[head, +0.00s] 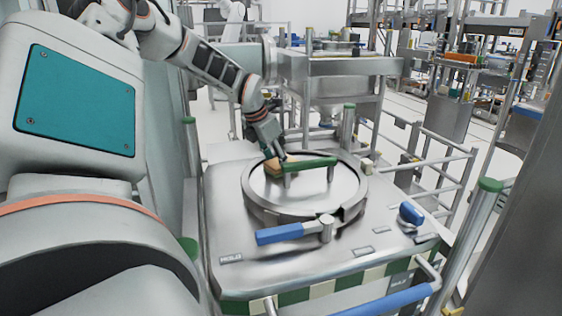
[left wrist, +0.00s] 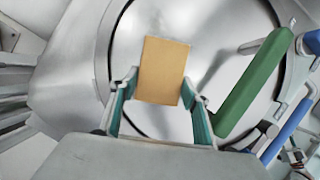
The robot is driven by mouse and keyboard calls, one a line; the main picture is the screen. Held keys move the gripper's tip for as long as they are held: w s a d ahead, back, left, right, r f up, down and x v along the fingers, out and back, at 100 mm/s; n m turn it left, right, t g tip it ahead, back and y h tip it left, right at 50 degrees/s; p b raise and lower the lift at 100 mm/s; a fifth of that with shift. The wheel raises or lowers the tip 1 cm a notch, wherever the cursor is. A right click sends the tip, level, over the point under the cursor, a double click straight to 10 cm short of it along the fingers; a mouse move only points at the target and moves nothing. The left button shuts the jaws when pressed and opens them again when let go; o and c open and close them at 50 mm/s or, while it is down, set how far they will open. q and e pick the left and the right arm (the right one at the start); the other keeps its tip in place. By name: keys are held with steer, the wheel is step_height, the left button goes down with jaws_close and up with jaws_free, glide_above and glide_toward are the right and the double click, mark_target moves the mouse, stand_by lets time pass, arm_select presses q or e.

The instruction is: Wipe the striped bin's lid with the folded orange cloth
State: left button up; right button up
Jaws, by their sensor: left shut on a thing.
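The striped bin (head: 330,288) is a metal box with a green and cream striped band along its front edge. Its round metal lid (head: 300,200) is closed on top and carries a green bar handle (head: 312,163). My left gripper (head: 274,163) is over the far left part of the lid, shut on the folded orange cloth (head: 272,168). In the left wrist view the cloth (left wrist: 163,70) is a tan-orange rectangle between the two fingertips (left wrist: 160,88), left of the green handle (left wrist: 255,83). Whether the cloth touches the lid I cannot tell. My right gripper is not in view.
A blue-handled latch (head: 280,233) lies at the lid's front. A blue knob (head: 411,213) is at the right of the bin top. Green-capped posts (head: 488,186) and metal rails stand around the bin. Metal equipment (head: 340,68) stands behind.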

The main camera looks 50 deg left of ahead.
arm_select(q)
steer(key=r, duration=0.1)
steer(key=p, duration=0.1)
steer(key=r, duration=0.1)
steer(key=shift+s+a+r, duration=0.3)
steer(key=shift+s+a, duration=0.05)
steer(key=shift+s, duration=0.05)
steer(key=shift+w+d+r+p, duration=0.2)
steer(key=shift+r+p, duration=0.75)
steer(key=shift+r, duration=0.05)
step_height(320, 180, up, 2)
steer(key=shift+r+p, duration=0.1)
steer(key=shift+p, duration=0.4)
steer(key=shift+r, duration=0.65)
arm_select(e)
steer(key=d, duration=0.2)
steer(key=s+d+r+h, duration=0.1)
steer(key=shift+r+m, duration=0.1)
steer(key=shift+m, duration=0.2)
